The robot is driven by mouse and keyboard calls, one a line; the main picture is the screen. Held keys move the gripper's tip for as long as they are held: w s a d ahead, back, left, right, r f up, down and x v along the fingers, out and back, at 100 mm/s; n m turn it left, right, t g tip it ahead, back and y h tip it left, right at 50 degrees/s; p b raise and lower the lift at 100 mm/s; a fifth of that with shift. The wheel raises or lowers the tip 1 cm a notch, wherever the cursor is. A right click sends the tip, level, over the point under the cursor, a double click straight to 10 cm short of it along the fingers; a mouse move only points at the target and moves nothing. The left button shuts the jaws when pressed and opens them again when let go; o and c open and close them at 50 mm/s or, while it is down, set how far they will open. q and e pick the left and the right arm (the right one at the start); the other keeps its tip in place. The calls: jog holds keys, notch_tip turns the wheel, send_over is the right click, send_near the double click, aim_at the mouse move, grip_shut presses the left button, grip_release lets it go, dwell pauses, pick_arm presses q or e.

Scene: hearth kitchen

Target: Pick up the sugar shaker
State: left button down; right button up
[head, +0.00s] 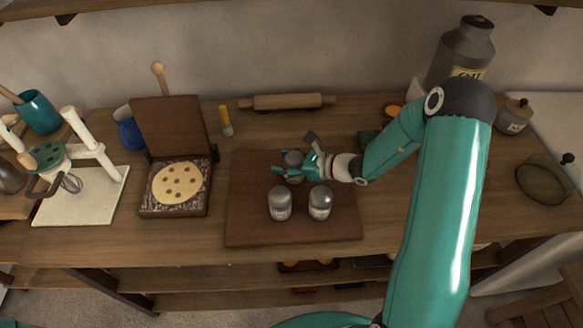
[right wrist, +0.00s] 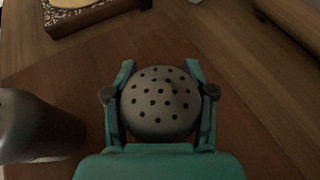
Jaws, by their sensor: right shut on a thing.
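The sugar shaker (right wrist: 160,103), with a grey domed top full of small holes, stands between the fingers of my right gripper (head: 293,166). In the right wrist view the fingers (right wrist: 160,90) press on it from both sides. In the head view the held shaker's grey top (head: 293,158) shows, partly covered by the fingers, over the dark board (head: 245,225). I cannot tell whether its base touches the board. My left gripper is not in view.
A rolling pin (head: 287,102) lies behind the board. A waffle-iron-like box (head: 175,208) with a round flat cake (head: 179,183) stands to the left. A grey shaker (right wrist: 35,125) is close to my right gripper. The counter right of the board is mostly clear.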

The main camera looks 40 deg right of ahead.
jog(key=shift+c, duration=1.4)
jog(key=shift+r, duration=0.1)
